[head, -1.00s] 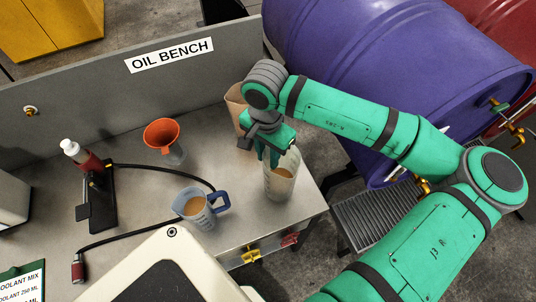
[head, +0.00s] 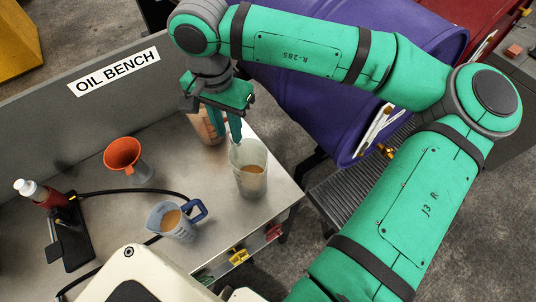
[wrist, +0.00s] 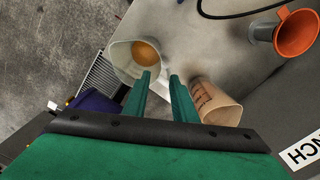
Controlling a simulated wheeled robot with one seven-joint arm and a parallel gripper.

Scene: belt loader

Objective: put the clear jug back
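A tall clear jug (head: 250,170) with light brown liquid inside stands upright near the right edge of the bench. In the wrist view its open mouth (wrist: 121,62) shows left of the fingers. My gripper (head: 226,135) is above and just behind the jug's rim. In the wrist view my gripper (wrist: 161,76) has its two fingers apart with nothing between them. The left fingertip overlaps the jug's rim in the picture; I cannot tell whether they touch. A second clear jug (head: 173,222) with a blue handle, also holding brown liquid, stands at the bench front.
A brownish marked beaker (head: 207,125) stands close behind my gripper, also in the wrist view (wrist: 215,103). An orange funnel (head: 123,155), a hose (head: 115,192) and a red bottle (head: 42,193) are farther left. A grey panel (head: 60,120) backs the bench; a purple drum (head: 305,110) is beyond.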

